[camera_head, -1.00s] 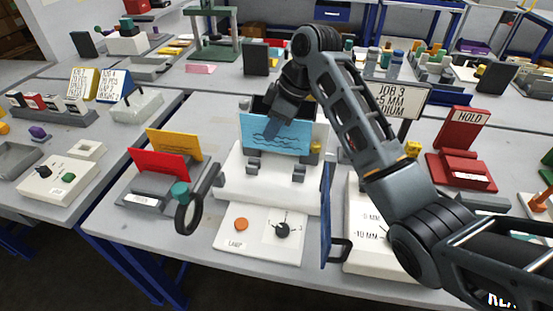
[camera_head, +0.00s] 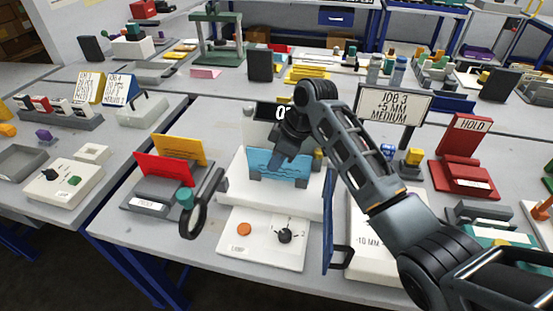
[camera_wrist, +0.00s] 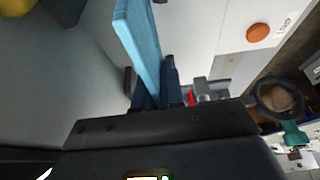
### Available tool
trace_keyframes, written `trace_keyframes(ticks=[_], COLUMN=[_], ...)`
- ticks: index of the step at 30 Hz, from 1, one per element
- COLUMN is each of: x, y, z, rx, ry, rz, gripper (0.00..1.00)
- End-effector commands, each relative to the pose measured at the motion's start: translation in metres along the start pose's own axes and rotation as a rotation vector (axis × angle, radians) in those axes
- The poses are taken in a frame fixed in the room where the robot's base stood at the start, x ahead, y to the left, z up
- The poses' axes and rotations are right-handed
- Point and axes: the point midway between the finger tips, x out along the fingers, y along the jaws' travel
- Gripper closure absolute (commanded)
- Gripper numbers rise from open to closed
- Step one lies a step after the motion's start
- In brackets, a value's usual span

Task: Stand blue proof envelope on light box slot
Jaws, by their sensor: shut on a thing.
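The blue proof envelope (camera_head: 290,169) is upright, with wavy dark lines on its face. My gripper (camera_head: 281,158) is shut on its upper edge from above. The envelope's lower edge is down at the small grey clips (camera_head: 255,178) of the white light box (camera_head: 237,197); I cannot tell whether it is fully seated. In the wrist view the envelope (camera_wrist: 137,35) runs out from between my dark fingers (camera_wrist: 158,90), with the white light box (camera_wrist: 205,30) beside it.
A grey proof rack (camera_head: 150,200) with red and yellow envelopes stands at the left. A round magnifier (camera_head: 193,218) stands beside it. The lamp panel (camera_head: 262,238) lies in front. A blue upright panel (camera_head: 328,220) stands close at the right.

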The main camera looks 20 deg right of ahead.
Motion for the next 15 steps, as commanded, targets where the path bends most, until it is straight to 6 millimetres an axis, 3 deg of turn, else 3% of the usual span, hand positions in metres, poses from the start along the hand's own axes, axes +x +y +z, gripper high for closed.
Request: trace_keyframes(ticks=[9,15], x=[0.0007,0.0002], y=[-0.0002,-0.0002], z=[0.0002,0.0], rx=[0.0,0.0], ry=[0.0,0.0], rz=[-0.001,-0.001], gripper=[0.66,0.66])
